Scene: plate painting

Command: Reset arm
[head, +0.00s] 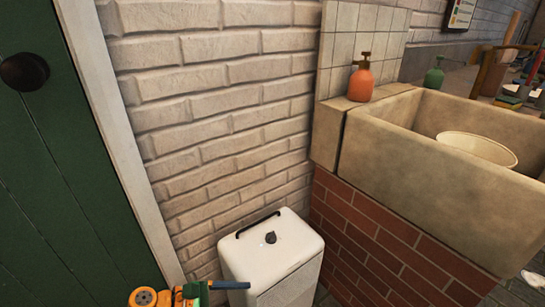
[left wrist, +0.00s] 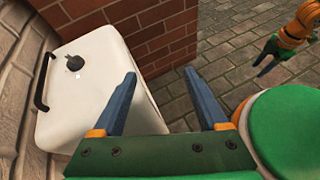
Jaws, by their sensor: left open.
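My left gripper (head: 240,285) shows at the bottom edge of the head view, in front of the white bin. Only part of its orange and green wrist and one dark finger show there. In the left wrist view my left gripper (left wrist: 159,72) has its two dark fingers spread apart, with nothing between them. My right gripper (left wrist: 265,62) is small at the upper right of the left wrist view, above the paving, with an orange wrist and dark fingers. Its jaw gap is too small to judge. It is not in the head view.
A white bin (head: 272,250) with a black handle stands against the pale brick wall (head: 220,110); it also shows in the left wrist view (left wrist: 85,100). A stone sink (head: 400,150) on red brick holds a bowl (head: 477,149). An orange bottle (head: 361,80) stands beside it. A green door (head: 60,180) is left.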

